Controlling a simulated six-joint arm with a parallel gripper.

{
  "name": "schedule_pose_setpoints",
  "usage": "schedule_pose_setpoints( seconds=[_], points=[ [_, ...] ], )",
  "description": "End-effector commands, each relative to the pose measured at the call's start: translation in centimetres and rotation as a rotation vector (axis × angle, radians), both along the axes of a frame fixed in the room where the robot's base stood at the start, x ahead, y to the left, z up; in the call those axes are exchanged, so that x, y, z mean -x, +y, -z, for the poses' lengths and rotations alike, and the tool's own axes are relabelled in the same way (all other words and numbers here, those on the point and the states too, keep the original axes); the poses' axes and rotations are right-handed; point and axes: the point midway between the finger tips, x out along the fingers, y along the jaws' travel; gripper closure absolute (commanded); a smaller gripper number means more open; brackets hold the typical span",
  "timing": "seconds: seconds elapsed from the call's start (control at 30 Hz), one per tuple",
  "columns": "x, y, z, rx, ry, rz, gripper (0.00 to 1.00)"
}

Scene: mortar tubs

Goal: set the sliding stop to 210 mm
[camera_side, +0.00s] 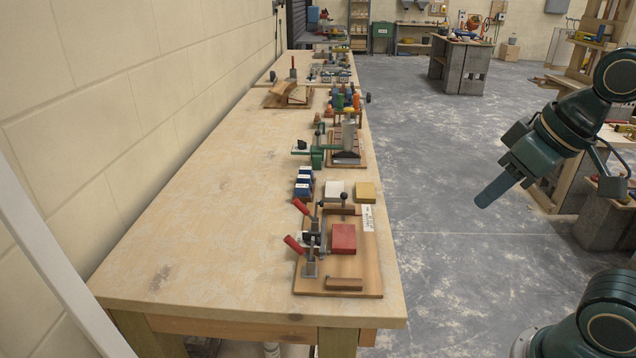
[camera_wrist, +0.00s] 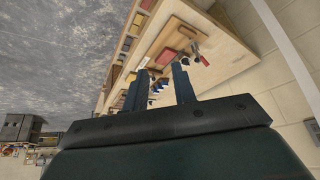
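A wooden jig board (camera_side: 368,262) lies at the near end of the bench, with a red block (camera_side: 344,238) on it. A wooden bar with a black knob (camera_side: 344,198) crosses its far end beside a white scale strip (camera_side: 367,217); this looks like the sliding stop. The scale marks are too small to read. The red block also shows in the wrist view (camera_wrist: 166,57). My gripper (camera_side: 484,201) hangs over the floor right of the bench, well apart from the jig. In the wrist view its two fingers (camera_wrist: 160,80) are apart with nothing between them.
White (camera_side: 334,190) and yellow (camera_side: 365,192) blocks and several blue blocks (camera_side: 304,184) lie just beyond. A green-framed fixture (camera_side: 318,150) stands farther back. The bench's left side is clear.

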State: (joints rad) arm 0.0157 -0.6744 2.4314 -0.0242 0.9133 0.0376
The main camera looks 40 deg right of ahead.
Motion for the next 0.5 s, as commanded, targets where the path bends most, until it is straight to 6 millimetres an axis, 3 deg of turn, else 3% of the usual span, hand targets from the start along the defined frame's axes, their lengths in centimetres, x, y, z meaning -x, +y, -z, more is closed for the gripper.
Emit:
schedule_pose_setpoints(
  seconds=[0.5],
  points=[
    [-10.4,-0.5,-3.4,-0.097,0.105,0.126,0.73]
  ],
)
